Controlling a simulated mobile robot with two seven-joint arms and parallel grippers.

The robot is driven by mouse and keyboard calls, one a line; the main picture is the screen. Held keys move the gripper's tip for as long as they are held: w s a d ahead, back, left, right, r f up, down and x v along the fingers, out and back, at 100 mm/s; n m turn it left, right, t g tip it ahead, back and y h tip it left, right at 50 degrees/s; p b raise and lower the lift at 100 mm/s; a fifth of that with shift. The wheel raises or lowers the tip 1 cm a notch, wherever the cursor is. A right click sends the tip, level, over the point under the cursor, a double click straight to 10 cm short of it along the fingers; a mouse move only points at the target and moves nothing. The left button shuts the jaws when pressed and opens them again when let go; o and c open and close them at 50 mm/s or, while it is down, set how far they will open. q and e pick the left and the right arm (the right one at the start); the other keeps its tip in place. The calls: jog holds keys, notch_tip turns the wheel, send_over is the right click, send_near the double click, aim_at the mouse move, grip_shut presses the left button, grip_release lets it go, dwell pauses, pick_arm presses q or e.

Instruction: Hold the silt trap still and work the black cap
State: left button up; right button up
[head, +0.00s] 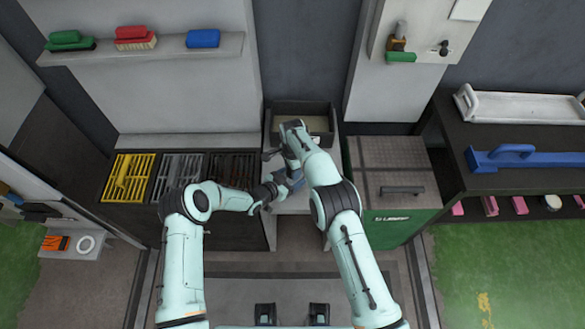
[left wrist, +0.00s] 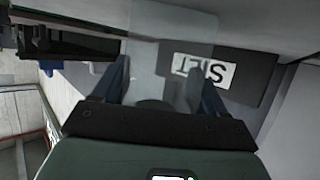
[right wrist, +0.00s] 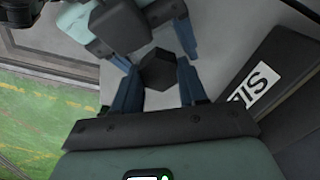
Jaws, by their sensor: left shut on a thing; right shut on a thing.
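The silt trap shows in the left wrist view as a pale translucent body (left wrist: 172,45) between the blue fingers of my left gripper (left wrist: 158,78), which is shut on it. The black cap (right wrist: 158,72) is a dark faceted piece in the right wrist view. It lies between the blue fingers of my right gripper (right wrist: 160,84), which is shut on it. In the head view both grippers meet close together over the light grey counter (head: 292,204), and my arms hide most of the trap and cap there.
A black box labelled SILT (left wrist: 256,68) stands close by, at the back in the head view (head: 300,107). Yellow, grey and black grates (head: 128,178) lie to the left. A green cabinet (head: 398,228) stands to the right. Brushes (head: 135,36) rest on a shelf above.

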jog(key=m, duration=0.2)
jog(key=shift+m, duration=0.3)
jog(key=m, duration=0.5)
jog(key=shift+s+a, duration=0.1)
jog(key=o, duration=1.2)
jog(key=shift+o, duration=0.3)
jog(key=shift+s, duration=0.1)
jog(key=shift+s+a, duration=0.1)
notch_tip(320, 180, up, 12)
jog(key=shift+w+d, duration=0.25)
jog(key=shift+r, duration=0.1)
